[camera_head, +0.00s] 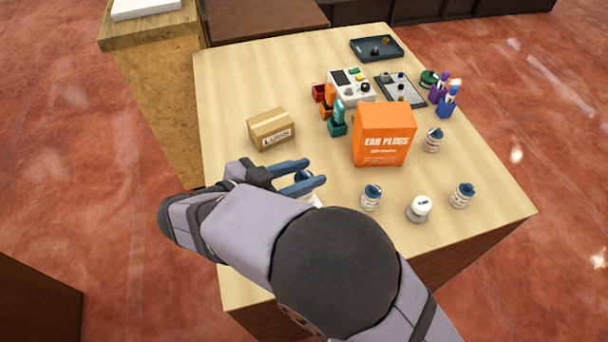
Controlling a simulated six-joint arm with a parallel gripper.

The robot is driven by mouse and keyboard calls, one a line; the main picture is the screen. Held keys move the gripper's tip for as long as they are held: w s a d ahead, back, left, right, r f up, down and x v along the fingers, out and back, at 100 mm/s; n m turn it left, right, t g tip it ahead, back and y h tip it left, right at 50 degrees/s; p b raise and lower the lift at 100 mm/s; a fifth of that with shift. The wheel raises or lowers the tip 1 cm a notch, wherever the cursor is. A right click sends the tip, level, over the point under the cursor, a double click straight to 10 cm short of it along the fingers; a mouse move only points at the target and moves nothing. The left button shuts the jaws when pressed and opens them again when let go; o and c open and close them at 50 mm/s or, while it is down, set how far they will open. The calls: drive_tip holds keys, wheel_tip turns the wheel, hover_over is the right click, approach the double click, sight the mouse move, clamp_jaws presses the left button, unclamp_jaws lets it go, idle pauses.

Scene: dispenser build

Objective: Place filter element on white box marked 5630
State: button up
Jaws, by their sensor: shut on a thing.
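My gripper (309,173) is at the left front of the table, its two blue fingers pointing right. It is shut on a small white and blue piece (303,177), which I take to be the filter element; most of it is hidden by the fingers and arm. A white patch (314,199) shows just below the fingers, partly behind my arm. I cannot tell whether it is the white box or part of the held piece. No 5630 marking is readable.
A brown carton (271,129) stands behind my gripper. An orange ear plugs box (383,134) stands to the right. White jars with blue tops (371,198) (461,196) (432,141) and a white rounded item (419,208) stand at the right. The table's (235,75) back left is clear.

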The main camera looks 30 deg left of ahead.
drive_tip(key=shift+f, duration=0.95)
drive_tip(key=shift+f, duration=0.2)
drive_tip(key=o, duration=1.1)
drive_tip(key=shift+c, duration=0.2)
drive_tip(key=shift+r, duration=0.1)
drive_tip(key=shift+r, duration=0.1)
drive_tip(key=shift+r+p, duration=0.15)
drive_tip(key=shift+p, duration=0.15)
drive_tip(key=b+v, duration=0.5)
drive_tip(key=v, duration=0.7)
drive_tip(key=shift+b, duration=0.3)
